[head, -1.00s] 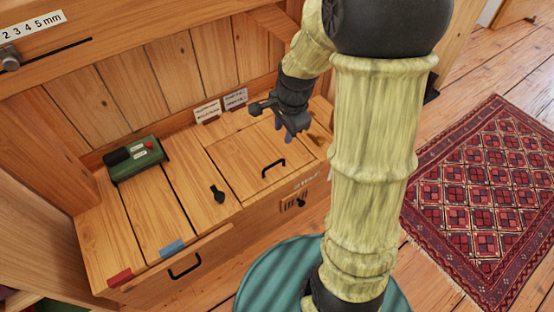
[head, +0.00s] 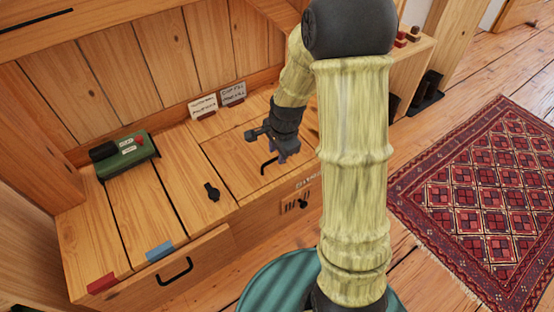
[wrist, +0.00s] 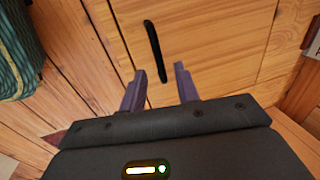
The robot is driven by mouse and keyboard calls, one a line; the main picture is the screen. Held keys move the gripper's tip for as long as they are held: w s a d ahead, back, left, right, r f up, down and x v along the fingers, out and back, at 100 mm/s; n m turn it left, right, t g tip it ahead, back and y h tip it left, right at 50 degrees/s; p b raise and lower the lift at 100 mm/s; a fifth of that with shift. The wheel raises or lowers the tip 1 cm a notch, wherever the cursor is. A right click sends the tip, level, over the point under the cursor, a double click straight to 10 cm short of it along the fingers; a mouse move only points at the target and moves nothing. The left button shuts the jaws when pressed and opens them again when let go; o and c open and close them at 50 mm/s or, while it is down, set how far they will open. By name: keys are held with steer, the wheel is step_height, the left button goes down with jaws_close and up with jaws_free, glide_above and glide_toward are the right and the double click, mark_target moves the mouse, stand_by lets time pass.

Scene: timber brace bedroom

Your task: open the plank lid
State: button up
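The plank lid (head: 228,160) is a square wooden panel, closed flush in the top of the wooden bench. Its black bar handle (head: 268,165) sits near the front edge, and it also shows in the wrist view (wrist: 153,45). My gripper (head: 284,157) hangs over the lid, close to the handle. In the wrist view my gripper (wrist: 160,74) is open, with two purple-grey fingers apart. The near end of the handle appears between the fingertips there. The fingers look above the handle, and I cannot tell the exact height gap.
A green device (head: 128,155) stands on the bench's left, with a black latch-like piece (head: 212,192) left of the lid. A drawer handle (head: 175,271) is on the front. A patterned rug (head: 480,190) lies right.

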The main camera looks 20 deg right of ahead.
steer(key=shift+w+f, duration=0.15)
steer(key=shift+f, duration=0.65)
jaws_close()
steer(key=shift+r, duration=0.3)
